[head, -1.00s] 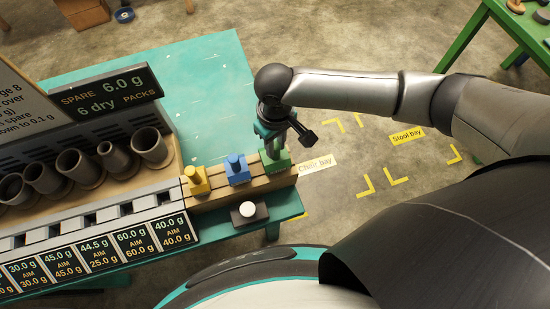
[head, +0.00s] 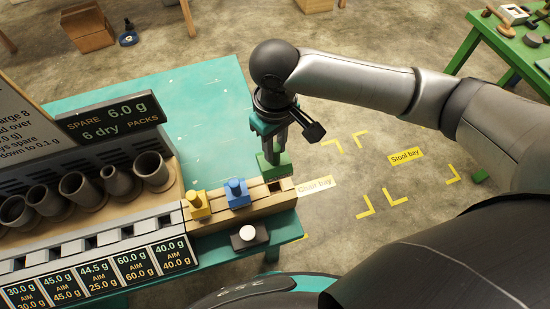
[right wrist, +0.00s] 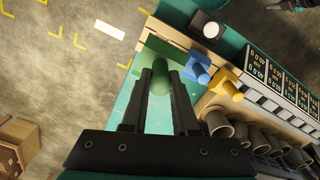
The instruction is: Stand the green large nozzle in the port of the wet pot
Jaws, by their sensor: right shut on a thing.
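My right gripper (head: 276,135) is shut on the green large nozzle (head: 272,165) and holds it upright just above the right end of the wooden rack (head: 225,212). In the right wrist view the nozzle (right wrist: 160,78) stands between the fingers (right wrist: 160,90), its wider base beyond the fingertips. Several grey pots (head: 118,181) lean in a row at left, with a pale strip of dark square ports (head: 128,232) before them. One panel (head: 97,274) reads 44.5 g, aim 25.0 g; the others legible have matching figures.
A yellow nozzle (head: 198,204) and a blue nozzle (head: 237,194) stand in the rack between the green one and the ports. A dark block with a white button (head: 248,234) sits in front. A sign (head: 110,118) stands behind the pots. The teal table (head: 205,105) is clear behind the rack.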

